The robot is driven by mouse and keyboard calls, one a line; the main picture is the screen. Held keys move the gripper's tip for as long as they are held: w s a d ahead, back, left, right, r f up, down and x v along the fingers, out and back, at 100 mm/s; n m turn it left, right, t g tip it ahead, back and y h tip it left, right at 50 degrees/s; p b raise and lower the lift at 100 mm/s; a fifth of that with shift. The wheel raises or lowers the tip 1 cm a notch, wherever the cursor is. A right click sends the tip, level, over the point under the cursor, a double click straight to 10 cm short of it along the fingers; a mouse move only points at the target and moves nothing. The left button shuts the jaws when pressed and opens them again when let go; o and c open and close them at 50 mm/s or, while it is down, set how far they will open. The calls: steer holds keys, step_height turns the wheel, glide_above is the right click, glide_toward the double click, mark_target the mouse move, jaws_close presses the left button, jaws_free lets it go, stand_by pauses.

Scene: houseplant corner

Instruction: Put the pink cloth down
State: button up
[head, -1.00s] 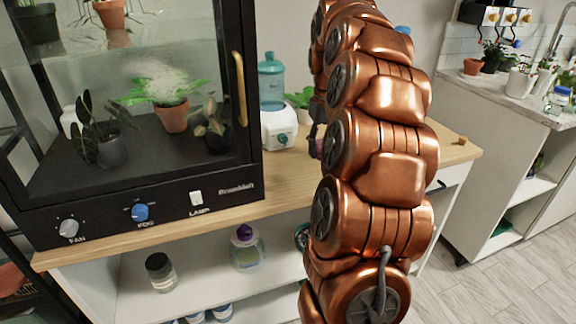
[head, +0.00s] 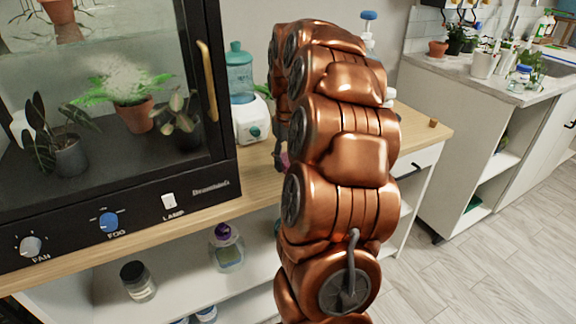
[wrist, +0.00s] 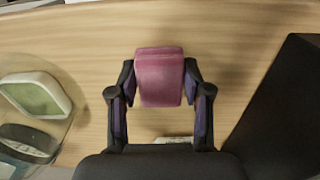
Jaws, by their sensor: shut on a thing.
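The pink cloth (wrist: 160,78) is a folded, blocky pad between the two dark fingers of my gripper (wrist: 158,92) in the wrist view. The fingers are shut on its left and right sides. Light wooden tabletop (wrist: 75,50) shows behind and around it; I cannot tell whether the cloth touches the wood. In the head view my copper arm hides most of the gripper, and only a small pink patch (head: 284,160) shows at the arm's left edge, over the wooden top.
A dark panel (wrist: 285,110) borders the right. In the head view, a glass plant cabinet (head: 130,205) and a teal-topped dispenser (head: 248,120) stand on the tabletop.

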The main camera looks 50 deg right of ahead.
mark_target(288, 160)
steer(key=shift+f, duration=0.75)
steer(key=shift+f, duration=0.15)
steer(key=o, duration=1.2)
step_height(288, 160, up, 12)
steer(key=p, duration=0.1)
